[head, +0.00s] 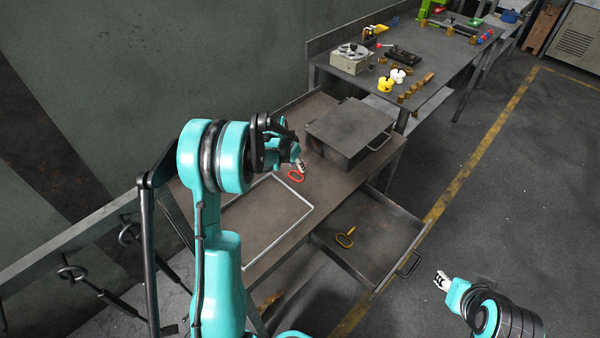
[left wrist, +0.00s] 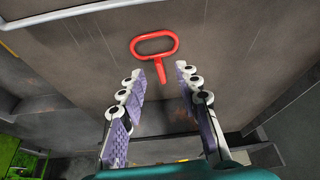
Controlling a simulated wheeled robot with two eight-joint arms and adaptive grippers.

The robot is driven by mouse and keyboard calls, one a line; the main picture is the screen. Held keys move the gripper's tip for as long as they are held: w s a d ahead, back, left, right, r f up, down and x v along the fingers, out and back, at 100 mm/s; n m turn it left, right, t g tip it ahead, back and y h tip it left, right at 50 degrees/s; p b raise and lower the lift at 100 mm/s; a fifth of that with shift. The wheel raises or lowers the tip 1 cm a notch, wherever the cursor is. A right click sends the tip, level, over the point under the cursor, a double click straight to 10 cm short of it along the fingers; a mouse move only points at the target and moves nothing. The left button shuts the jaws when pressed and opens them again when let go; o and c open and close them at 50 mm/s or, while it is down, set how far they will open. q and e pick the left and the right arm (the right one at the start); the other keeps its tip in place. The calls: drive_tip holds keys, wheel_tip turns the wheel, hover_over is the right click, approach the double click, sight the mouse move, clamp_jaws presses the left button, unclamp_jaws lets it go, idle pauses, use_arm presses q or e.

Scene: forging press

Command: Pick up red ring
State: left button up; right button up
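The red ring (head: 296,175) lies on the brown workbench top (head: 335,183), just by the fingertips of my left gripper (head: 298,164). In the left wrist view the red ring (left wrist: 155,45) is an oval loop with a short straight stem. The stem points back between the open fingers of my left gripper (left wrist: 167,80), which are apart and touch nothing. The loop is beyond the fingertips. My right gripper (head: 442,281) is at the lower right, over the floor and far from the bench. Its fingers are too small to read.
A grey metal box (head: 349,130) with a handle stands on the bench right of my left gripper. A pale wire frame (head: 290,236) lies on the bench. A cluttered second table (head: 440,55) stands behind.

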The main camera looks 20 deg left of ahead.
use_arm(q)
drive_tip(key=b+x, duration=0.1)
drive_tip(key=x, duration=0.2)
drive_tip(key=shift+w+d+f, duration=0.15)
drive_tip(key=shift+w+f, duration=0.05)
drive_tip(key=shift+f, duration=0.05)
drive_tip(key=shift+r, duration=0.1)
clamp_jaws()
drive_tip(key=shift+r, duration=0.1)
